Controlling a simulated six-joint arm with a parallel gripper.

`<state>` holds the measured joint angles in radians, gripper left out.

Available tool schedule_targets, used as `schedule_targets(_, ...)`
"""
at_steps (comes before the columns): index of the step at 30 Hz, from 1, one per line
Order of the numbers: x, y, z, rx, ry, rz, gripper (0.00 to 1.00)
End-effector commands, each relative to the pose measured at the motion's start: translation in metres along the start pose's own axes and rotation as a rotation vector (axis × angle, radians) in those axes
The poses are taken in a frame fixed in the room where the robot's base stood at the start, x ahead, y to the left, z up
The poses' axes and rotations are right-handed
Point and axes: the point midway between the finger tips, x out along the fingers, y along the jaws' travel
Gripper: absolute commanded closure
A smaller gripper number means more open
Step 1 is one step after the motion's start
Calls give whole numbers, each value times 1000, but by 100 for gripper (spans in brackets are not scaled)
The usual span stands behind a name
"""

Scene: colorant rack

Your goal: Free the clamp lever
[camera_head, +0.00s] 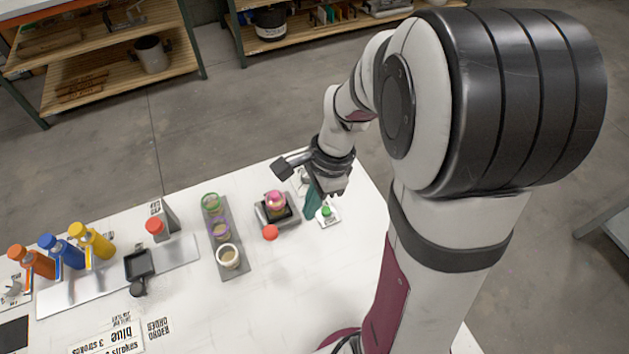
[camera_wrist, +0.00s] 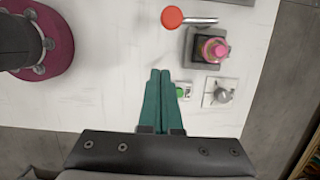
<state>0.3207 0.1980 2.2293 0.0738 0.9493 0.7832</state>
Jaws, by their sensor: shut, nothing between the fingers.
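The clamp is a grey block (camera_head: 263,217) holding a pink-topped container (camera_head: 275,201); in the wrist view the same container (camera_wrist: 214,50) sits in its grey base (camera_wrist: 190,48). The clamp lever, a silver rod with a round red knob (camera_wrist: 172,17), lies beside the clamp at the top of the wrist view. In the head view the red knob (camera_head: 270,232) is at the clamp's near side. My gripper (camera_wrist: 160,72) has green fingers pressed together, empty, apart from the lever and clamp. In the head view my gripper (camera_head: 311,211) is right of the clamp.
A green button (camera_head: 327,212) and a plate with a silver ball (camera_wrist: 223,95) are close to my fingers. A grey rack (camera_head: 238,268) with cups stands left of the clamp. Several coloured bottles (camera_head: 92,238) stand at far left.

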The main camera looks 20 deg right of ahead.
Motion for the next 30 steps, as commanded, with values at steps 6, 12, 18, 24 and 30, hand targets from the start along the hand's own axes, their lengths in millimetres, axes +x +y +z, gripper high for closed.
schedule_targets(6,-44,0,0,1,2,-3,100)
schedule_targets(12,-60,2,0,0,1,1,100)
schedule_targets(18,-61,2,0,0,0,1,100)
schedule_targets(24,-60,2,0,0,0,1,100)
schedule_targets(30,-72,51,48,-379,27,16,100)
